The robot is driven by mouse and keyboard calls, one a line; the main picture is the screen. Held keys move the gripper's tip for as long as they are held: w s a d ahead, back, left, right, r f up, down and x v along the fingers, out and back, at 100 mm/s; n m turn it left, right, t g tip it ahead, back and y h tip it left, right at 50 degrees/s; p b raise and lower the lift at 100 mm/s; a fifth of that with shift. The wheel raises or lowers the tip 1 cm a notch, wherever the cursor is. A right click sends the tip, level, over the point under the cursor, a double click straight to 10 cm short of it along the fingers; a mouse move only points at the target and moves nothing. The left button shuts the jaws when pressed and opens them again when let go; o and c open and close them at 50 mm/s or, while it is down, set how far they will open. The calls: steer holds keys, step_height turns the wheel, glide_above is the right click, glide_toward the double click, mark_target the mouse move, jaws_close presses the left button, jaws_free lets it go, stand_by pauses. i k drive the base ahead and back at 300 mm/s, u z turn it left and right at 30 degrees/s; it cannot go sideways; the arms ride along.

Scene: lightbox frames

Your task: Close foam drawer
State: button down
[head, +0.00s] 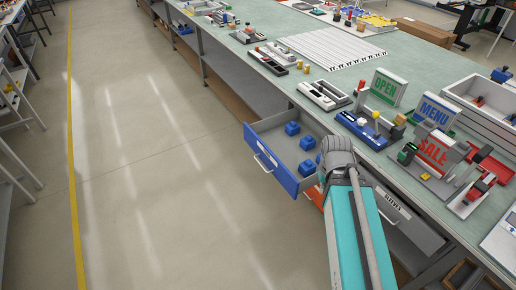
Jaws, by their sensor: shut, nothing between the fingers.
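A drawer with a blue front (270,163) stands pulled out from under the workbench. A pale bar handle is on its front, and several blue pieces (308,142) lie inside. I cannot read a foam label on it. My teal arm link rises from the bottom of the picture and ends in a grey joint over the drawer's right side, hiding part of it. No gripper fingers can be made out. A grey-fronted drawer (408,222) with a lettered label and handle is to the right of my arm. An orange front (314,195) shows partly between them.
The green workbench (405,62) holds OPEN (389,87), MENU (436,112) and SALE (434,151) signs, trays and small fixtures close above the drawers. The floor left of the blue drawer is clear up to a yellow line (72,150).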

mark_target(282, 154)
steer(key=z, duration=0.05)
steer(key=i, duration=0.95)
steer(key=u, duration=0.1)
